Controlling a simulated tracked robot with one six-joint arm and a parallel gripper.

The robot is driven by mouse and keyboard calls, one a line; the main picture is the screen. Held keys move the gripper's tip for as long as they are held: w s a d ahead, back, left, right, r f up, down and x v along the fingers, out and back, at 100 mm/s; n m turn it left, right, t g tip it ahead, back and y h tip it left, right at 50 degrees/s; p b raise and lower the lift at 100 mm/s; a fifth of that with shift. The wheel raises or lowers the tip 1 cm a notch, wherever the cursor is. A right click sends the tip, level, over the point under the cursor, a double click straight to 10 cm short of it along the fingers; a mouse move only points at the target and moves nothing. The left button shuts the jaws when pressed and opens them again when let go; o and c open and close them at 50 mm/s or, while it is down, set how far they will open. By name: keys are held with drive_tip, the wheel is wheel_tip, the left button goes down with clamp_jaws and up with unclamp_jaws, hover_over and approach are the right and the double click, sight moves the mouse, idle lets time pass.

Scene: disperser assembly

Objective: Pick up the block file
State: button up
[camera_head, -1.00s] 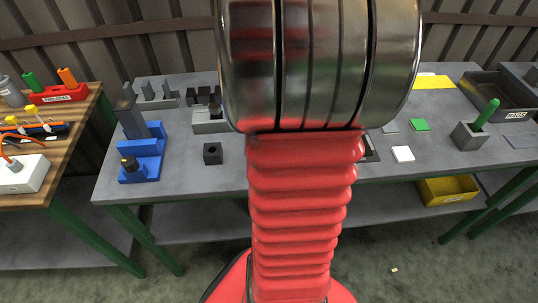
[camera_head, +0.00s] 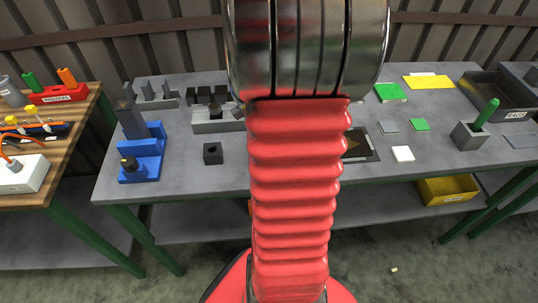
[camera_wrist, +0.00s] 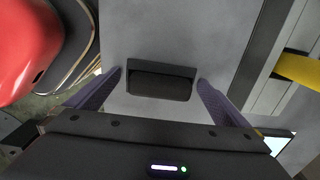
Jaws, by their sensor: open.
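A dark oblong block (camera_wrist: 160,82), which looks like the block file, lies on the grey table in the wrist view. My gripper (camera_wrist: 159,77) is open, with one purple-grey finger to the left of the block and one to the right. A gap shows between each finger and the block's ends, so neither finger touches it. In the head view my red arm and its metal joint hide the gripper, and I cannot make out this block there.
The grey table (camera_head: 290,180) carries a blue stand (camera_head: 142,160), a small dark holed block (camera_head: 212,154), a grey box (camera_head: 467,138) with a green handle, and a dark tray (camera_head: 497,95). A yellow bin (camera_head: 447,190) is below. Bare tabletop surrounds the block.

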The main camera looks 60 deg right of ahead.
idle(0.4)
drive_tip(key=c, duration=1.2)
drive_tip(key=shift+r, duration=0.15)
wheel_tip(320, 180, up, 10)
drive_tip(key=shift+f, duration=0.1)
